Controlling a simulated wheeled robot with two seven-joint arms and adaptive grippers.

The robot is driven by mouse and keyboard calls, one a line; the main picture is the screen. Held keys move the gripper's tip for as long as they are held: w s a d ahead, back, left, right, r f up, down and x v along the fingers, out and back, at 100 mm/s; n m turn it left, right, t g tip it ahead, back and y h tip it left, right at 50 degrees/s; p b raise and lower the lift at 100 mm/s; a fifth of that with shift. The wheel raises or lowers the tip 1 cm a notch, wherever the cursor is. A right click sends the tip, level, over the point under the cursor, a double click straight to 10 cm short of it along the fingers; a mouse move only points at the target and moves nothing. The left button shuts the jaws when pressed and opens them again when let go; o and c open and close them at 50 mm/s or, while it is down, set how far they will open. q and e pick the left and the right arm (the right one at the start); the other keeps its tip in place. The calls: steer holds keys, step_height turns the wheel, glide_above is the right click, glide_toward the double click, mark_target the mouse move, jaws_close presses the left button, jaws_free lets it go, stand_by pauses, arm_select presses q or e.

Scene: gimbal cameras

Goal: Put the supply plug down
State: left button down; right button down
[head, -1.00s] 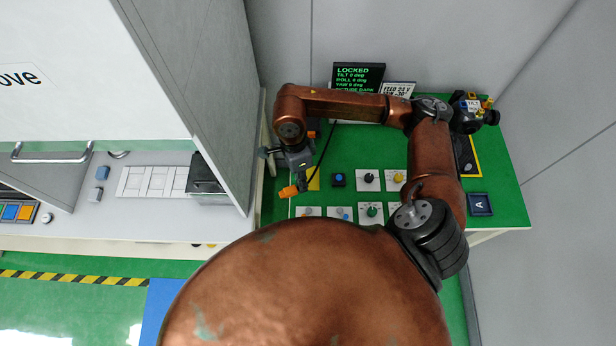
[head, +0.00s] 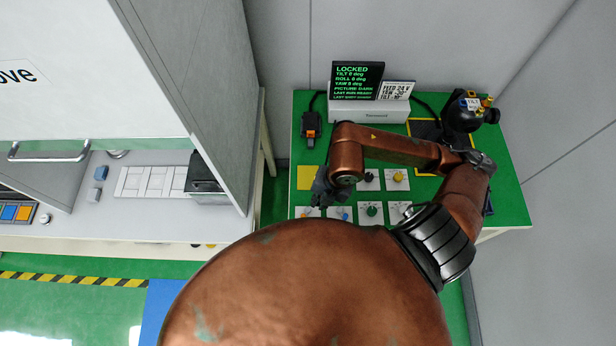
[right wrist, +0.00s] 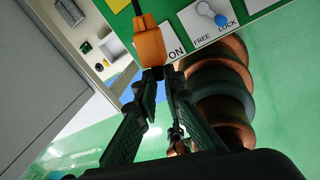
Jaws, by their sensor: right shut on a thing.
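The orange supply plug (right wrist: 150,43) shows in the right wrist view at my right gripper's fingertips (right wrist: 166,74), with a dark cable at its top. My right gripper is shut on it over the bench's front left part, beside the panel marked ON. I cannot tell whether the plug touches the bench. In the head view my right gripper (head: 322,192) hides the plug. A yellow square (head: 306,178) lies just left of the gripper on the green bench. My left gripper is not in view.
The green bench (head: 300,155) carries several small knob panels (head: 397,179). A dark unit with an orange part (head: 311,126) stands at the back left, and a screen reading LOCKED (head: 357,80) behind. A black gimbal camera (head: 462,112) stands back right. A grey cabinet wall (head: 205,100) rises on the left.

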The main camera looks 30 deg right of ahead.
steer(key=shift+s+f+m, duration=0.1)
steer(key=shift+s+m, duration=0.05)
steer(key=shift+m, duration=0.15)
steer(key=shift+w+d+f, duration=0.1)
steer(key=shift+w, duration=0.2)
steer(key=w+d+f, duration=0.2)
steer(key=w+f, duration=0.1)
steer(key=w, duration=0.4)
glide_above(304, 185)
steer(key=s, duration=0.2)
steer(key=f, duration=0.5)
steer(key=shift+w+d+f, duration=0.15)
steer(key=shift+w+f, duration=0.05)
steer(key=shift+w, duration=0.05)
steer(key=shift+w+d+f, duration=0.15)
steer(key=shift+w+f, duration=0.35)
steer(key=shift+f, duration=0.15)
step_height(304, 185, down, 3)
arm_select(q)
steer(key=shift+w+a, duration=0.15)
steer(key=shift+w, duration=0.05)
